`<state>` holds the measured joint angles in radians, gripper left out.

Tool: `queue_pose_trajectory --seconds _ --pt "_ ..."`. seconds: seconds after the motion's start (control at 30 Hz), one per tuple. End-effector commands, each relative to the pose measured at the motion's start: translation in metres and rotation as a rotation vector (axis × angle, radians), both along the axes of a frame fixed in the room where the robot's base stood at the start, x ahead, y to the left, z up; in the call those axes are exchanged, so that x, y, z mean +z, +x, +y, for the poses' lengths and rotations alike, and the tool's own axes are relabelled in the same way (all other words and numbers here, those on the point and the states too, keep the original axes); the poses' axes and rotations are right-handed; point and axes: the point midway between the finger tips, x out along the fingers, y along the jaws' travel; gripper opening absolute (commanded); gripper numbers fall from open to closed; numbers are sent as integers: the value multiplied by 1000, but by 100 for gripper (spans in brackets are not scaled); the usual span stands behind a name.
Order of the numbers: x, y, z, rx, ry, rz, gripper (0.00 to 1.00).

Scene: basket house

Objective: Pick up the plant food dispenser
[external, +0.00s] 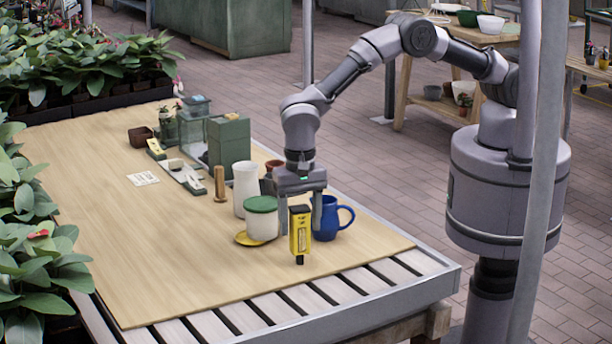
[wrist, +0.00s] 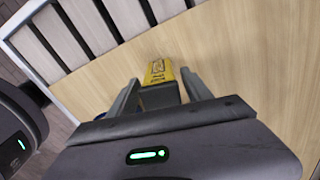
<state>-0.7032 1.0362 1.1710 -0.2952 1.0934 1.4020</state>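The plant food dispenser appears to be the yellow box with dark ends (external: 300,230), upright near the front right of the wooden tabletop. It also shows in the wrist view (wrist: 158,72), label side visible. My gripper (external: 300,222) points down with one finger on each side of the box.
A blue mug (external: 328,220) stands right behind my right finger. A white jar with a green lid (external: 262,222) and a yellow saucer (external: 248,239) are close on the left. A white vase (external: 245,185) and dark green box (external: 229,145) stand farther back. The tabletop's front left is clear.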

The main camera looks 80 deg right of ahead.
Motion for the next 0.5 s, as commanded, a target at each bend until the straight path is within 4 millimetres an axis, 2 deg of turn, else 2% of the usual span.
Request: queue_pose_trajectory --seconds 0.03,0.27,0.5 --pt "0 0 0 0 0 0 46" --pt "0 0 0 0 0 0 1" --pt "1 0 0 0 0 0 0"
